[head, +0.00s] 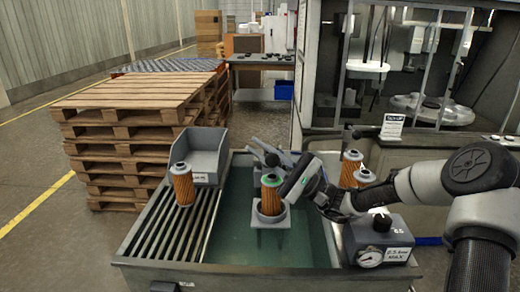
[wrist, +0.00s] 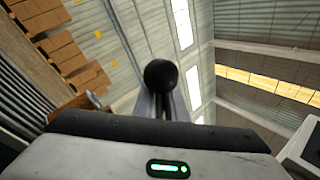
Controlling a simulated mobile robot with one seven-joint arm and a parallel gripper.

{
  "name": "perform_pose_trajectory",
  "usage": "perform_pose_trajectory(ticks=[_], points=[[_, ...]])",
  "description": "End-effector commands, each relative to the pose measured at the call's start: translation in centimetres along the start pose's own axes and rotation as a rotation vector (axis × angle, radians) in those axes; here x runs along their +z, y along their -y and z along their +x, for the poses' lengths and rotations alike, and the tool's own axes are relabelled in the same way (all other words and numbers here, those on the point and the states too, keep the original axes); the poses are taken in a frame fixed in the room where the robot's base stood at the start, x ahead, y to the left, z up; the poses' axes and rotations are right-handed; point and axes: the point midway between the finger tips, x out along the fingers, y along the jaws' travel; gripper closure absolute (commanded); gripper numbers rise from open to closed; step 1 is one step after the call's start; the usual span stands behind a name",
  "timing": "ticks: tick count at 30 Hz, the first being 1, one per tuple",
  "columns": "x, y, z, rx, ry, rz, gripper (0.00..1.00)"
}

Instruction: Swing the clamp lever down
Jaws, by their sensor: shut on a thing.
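The clamp lever shows its round black knob in the wrist view (wrist: 161,74), between the grey fingers of my gripper. In the head view my gripper (head: 268,152) is just above and behind a green-topped orange filter cartridge (head: 270,196), its fingers pointing to the upper left. A dark knob (head: 271,159) shows at the fingers there. My gripper is shut on the lever's knob. The cartridge stands upright in a grey holder (head: 269,217) in the basin. The lever's shaft and pivot are hidden by my gripper and the cartridge, so its angle cannot be told.
The basin (head: 134,258) has a slatted rack on its left with an orange cartridge (head: 183,186) and a grey bin (head: 205,152). More cartridges (head: 351,165) stand at the right, behind my arm. A gauge box (head: 383,243) sits front right. Stacked pallets (head: 140,105) stand back left.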

Motion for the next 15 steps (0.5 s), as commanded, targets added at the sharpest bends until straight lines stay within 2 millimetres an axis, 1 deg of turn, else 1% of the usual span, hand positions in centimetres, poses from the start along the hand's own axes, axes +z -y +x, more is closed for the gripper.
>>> perform_pose_trajectory(ticks=[1, 3, 4, 6, 7, 15], points=[[0.58, -0.28, 0.19, 0.003, 0.017, 0.011, 1.0], [0.59, -0.28, 0.21, 0.003, 0.018, 0.012, 1.0], [0.59, -0.28, 0.21, 0.003, 0.018, 0.012, 0.87], [0.6, -0.28, 0.24, 0.003, 0.018, 0.012, 0.75], [0.62, -0.29, 0.26, 0.003, 0.019, 0.011, 0.72], [0.72, -0.27, 0.44, 0.003, 0.022, 0.01, 0.72]])
